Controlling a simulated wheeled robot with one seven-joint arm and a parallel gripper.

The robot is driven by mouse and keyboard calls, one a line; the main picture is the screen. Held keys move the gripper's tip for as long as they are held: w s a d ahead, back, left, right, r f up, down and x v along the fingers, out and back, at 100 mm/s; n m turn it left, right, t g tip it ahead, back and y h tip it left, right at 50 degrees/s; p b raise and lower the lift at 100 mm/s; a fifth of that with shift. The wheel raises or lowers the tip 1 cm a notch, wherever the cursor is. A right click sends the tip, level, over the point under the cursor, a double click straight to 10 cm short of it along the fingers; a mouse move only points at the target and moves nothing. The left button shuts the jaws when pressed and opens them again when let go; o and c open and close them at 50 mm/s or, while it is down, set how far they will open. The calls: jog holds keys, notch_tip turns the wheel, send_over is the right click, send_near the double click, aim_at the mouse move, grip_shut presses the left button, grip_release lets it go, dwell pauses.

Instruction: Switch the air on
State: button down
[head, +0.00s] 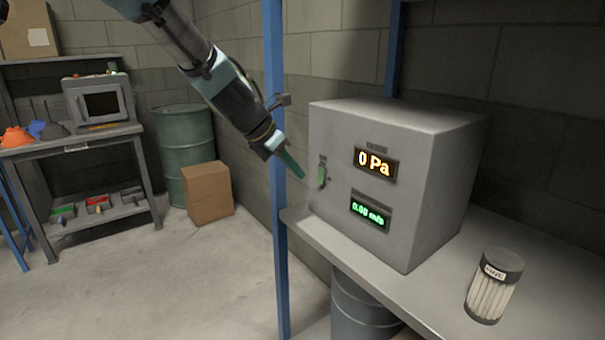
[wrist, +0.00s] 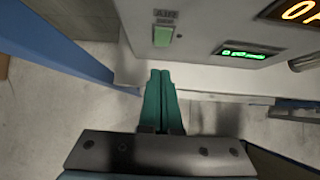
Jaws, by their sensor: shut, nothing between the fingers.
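A grey box-shaped unit (head: 420,150) stands on a shelf. On its front left is a green switch (head: 322,174), which also shows in the wrist view (wrist: 162,37) under a label reading AIR. An orange display (head: 375,163) reads 0 Pa. A green display (head: 370,212) reads 0.00 m/s; it shows at a slant in the wrist view (wrist: 245,51). My gripper (head: 300,174) has teal fingers, held together and empty. They are a little left of the switch in the head view. In the wrist view the fingertips (wrist: 160,73) lie just below the switch; contact cannot be told.
A blue post (head: 276,130) rises close to my gripper, left of the unit. A filter cartridge (head: 494,286) stands on the shelf (head: 440,290) at right. A cardboard box (head: 208,192), a green drum (head: 183,140) and a workbench (head: 70,145) are at left. Open floor lies between.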

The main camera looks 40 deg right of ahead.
aim_at(321, 176)
jog(key=b+v, duration=0.1)
jog(key=v, duration=0.7)
jog(key=shift+a+f, duration=0.1)
jog(key=f+b, duration=0.1)
jog(key=b, duration=0.3)
jog(key=shift+a, duration=0.15)
dwell(0.4)
jog(key=shift+d+r+p+x, duration=0.3)
jog(key=shift+d+p+x, duration=0.1)
jog(key=shift+x, duration=1.75)
jog(key=shift+d+r+p+x, duration=0.3)
jog(key=shift+d+p+x, duration=0.05)
jog(key=shift+x, duration=1.75)
jog(key=shift+d+r+p+x, duration=0.3)
jog(key=shift+d+p+x, duration=0.1)
jog(key=shift+x, duration=1.75)
